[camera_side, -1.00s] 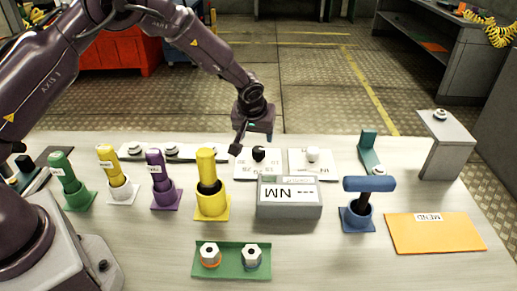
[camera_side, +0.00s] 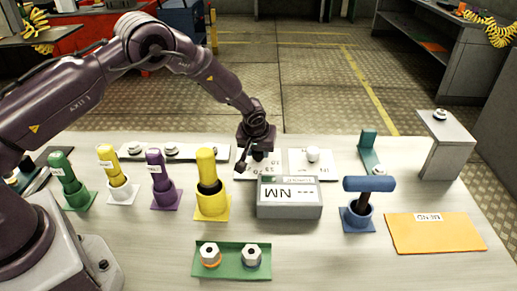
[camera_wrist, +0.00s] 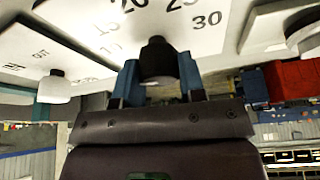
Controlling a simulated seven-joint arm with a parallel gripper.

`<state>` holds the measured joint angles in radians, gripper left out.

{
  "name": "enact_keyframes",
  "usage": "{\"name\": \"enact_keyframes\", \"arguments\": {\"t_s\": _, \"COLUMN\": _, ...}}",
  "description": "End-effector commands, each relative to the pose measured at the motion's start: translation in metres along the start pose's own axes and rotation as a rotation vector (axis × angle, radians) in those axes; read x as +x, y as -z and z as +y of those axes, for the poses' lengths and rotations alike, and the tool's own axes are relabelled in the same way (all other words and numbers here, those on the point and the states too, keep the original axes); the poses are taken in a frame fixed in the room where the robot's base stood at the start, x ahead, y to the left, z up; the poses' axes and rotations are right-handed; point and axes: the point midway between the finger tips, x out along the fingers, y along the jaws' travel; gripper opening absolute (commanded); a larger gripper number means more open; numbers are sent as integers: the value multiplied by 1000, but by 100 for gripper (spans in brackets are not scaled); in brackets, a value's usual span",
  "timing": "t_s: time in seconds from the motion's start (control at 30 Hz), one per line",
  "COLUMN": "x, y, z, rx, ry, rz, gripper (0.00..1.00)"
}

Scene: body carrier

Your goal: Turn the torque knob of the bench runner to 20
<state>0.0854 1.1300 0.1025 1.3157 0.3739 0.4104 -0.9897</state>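The torque knob (camera_wrist: 157,58) is black and stands on a white dial plate (camera_wrist: 100,14) printed with numbers; 20, 25 and 30 can be partly or fully read in the wrist view. My gripper (camera_wrist: 158,75) has its two blue fingers on either side of the knob. The fingers are apart, and I cannot tell whether they touch it. In the side view my gripper (camera_side: 252,160) is low over the plate and mostly hides the knob. The knob's pointer is not visible. A grey box (camera_side: 290,207) in front shows "--- NM", upside down.
A white knob (camera_side: 312,155) on its own plate is just right of the dial. Yellow (camera_side: 207,170), purple (camera_side: 155,170) and other coloured tools stand to the left. A blue T-handled tool (camera_side: 369,185) stands right. A green tray (camera_side: 231,267) with two nuts lies in front.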

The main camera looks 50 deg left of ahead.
Motion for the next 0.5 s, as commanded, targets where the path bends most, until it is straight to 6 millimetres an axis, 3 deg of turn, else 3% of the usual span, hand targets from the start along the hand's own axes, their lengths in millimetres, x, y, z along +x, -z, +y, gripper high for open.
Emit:
{"name": "enact_keyframes", "arguments": {"t_s": 0.07, "x": 0, "y": 0, "z": 0, "rx": 0, "ry": 0, "rz": 0, "gripper": 13}}
{"name": "enact_keyframes", "arguments": {"t_s": 0.5, "x": -1, "y": 0, "z": 0, "rx": 77, "ry": -31, "rz": -1, "gripper": 14}}
